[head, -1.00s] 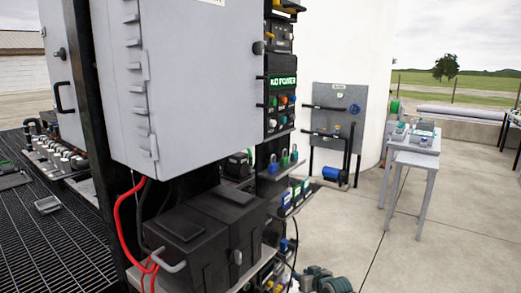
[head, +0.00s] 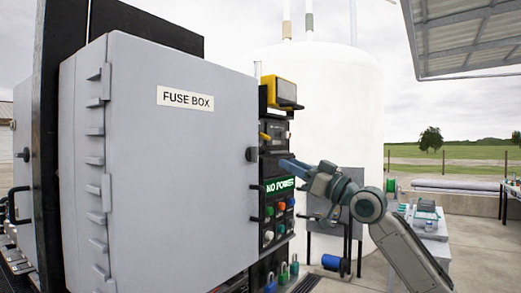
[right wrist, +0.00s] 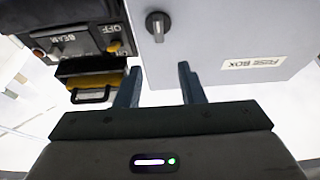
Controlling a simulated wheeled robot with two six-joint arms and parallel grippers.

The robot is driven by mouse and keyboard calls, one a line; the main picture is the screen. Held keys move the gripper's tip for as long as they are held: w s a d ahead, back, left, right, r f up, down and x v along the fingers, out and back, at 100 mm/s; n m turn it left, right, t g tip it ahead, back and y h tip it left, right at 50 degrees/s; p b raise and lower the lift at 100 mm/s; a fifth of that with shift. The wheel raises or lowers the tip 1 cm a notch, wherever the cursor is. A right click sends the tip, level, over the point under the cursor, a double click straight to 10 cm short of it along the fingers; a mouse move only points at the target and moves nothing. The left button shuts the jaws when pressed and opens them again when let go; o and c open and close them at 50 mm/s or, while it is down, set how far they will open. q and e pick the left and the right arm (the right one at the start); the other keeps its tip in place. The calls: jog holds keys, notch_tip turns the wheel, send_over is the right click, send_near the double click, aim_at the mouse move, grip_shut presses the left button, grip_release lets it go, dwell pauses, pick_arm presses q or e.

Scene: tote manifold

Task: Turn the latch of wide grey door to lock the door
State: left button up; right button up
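The wide grey door (head: 160,190), labelled FUSE BOX, appears shut. Its latch (head: 252,154) is a small black knob at the door's right edge. In the right wrist view the door (right wrist: 225,35) appears upside down, and the latch (right wrist: 158,24) shows as a round black knob with a raised bar running roughly along the picture's vertical. My right gripper (head: 288,168) is right of the latch in the head view, apart from it. In the right wrist view my right gripper (right wrist: 158,84) is open and empty, its fingers apart below the latch. My left gripper is out of view.
A control panel with a NO POWER display (head: 279,185) and coloured buttons stands right of the door, close to my right gripper. A yellow-and-black device (head: 283,92) sits above it. A white tank (head: 345,110) is behind. Coloured padlocks (head: 283,275) are below the panel.

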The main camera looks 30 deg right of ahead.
aim_at(258, 148)
jog(key=p+x, duration=0.6)
jog(key=x, duration=0.3)
jog(key=shift+r, duration=0.1)
jog(key=shift+w+a, duration=0.2)
jog(key=shift+w, duration=0.45)
grip_shut()
